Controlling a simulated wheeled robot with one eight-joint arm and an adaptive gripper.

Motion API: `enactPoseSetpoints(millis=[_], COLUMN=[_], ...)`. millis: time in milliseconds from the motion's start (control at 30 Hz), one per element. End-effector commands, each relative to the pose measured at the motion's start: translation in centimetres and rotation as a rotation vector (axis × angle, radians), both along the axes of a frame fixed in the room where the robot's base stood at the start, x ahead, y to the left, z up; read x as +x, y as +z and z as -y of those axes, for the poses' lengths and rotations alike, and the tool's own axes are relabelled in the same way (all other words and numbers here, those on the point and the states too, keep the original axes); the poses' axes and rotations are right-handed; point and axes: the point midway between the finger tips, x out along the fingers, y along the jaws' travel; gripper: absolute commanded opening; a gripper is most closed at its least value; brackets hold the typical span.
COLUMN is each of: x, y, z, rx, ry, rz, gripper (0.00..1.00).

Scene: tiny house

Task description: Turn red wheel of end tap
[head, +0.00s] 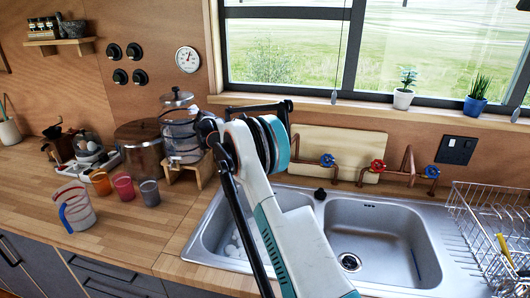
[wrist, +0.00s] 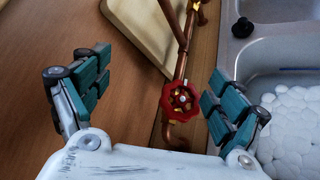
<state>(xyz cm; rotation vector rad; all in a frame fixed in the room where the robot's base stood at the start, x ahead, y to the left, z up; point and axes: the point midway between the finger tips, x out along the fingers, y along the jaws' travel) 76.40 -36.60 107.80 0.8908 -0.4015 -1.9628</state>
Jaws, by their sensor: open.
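A red tap wheel (wrist: 180,101) sits on a copper pipe (wrist: 183,60) in the wrist view, close to the pipe's bend. My gripper (wrist: 158,88) is open, with its teal-padded fingers apart on either side of the wheel. The wheel lies nearer the right finger, and I see no contact. In the head view my arm covers the left end of the pipework, and my gripper is hidden. Another red wheel (head: 378,166) shows there above the right basin, between a blue wheel (head: 327,160) and a second blue wheel (head: 432,171).
A steel sink (head: 385,205) with two basins lies below the taps; white round things (wrist: 290,125) fill part of the left one. A pale board (head: 340,146) leans behind the pipes. A dish rack (head: 490,225) stands right. A glass dispenser (head: 180,130) stands left of my arm.

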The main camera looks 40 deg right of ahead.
Motion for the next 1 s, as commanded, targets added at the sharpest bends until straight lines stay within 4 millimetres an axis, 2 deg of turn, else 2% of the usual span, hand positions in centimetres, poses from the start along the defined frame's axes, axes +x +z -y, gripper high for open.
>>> enactPoseSetpoints(millis=[33, 200, 300, 1000], x=[0.1, 0.1, 0.1, 0.1], y=[2.0, 3.9, 4.4, 4.4], z=[0.0, 0.0, 0.0, 0.0], rx=[-0.009, -0.007, -0.005, -0.003], ry=[0.004, 0.003, 0.003, 0.002], rz=[0.0, 0.0, 0.001, 0.001], gripper=[0.66, 0.66, 0.66, 0.66])
